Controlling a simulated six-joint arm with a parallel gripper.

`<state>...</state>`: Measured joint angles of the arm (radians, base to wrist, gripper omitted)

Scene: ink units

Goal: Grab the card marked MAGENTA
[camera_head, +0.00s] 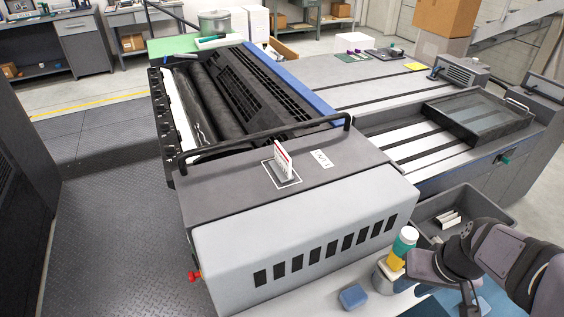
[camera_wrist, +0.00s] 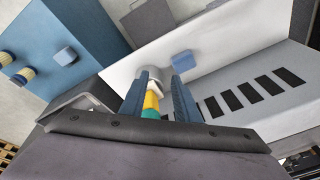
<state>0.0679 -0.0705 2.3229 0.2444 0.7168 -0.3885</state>
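A white card with a red edge (camera_head: 284,158) stands upright in a pale-outlined square on the machine's top. Its printing is too small to read, and it is not visible in the wrist view. My gripper shows in the wrist view (camera_wrist: 161,80) with its two blue fingers spread apart. A bottle with yellow, teal and white bands (camera_head: 402,248) stands at the lower right, in or on a grey cup (camera_head: 383,278). In the wrist view the bottle (camera_wrist: 151,101) appears between the fingers, with a gap to the right finger. The fingers are unclear in the head view.
A blue block (camera_head: 353,296) lies on the pale surface beside the cup. A dark bin (camera_head: 428,209) holds pale pieces. A dark rail (camera_head: 265,134) crosses behind the card, and a white label (camera_head: 322,159) lies to its right. The machine top around the card is mostly clear.

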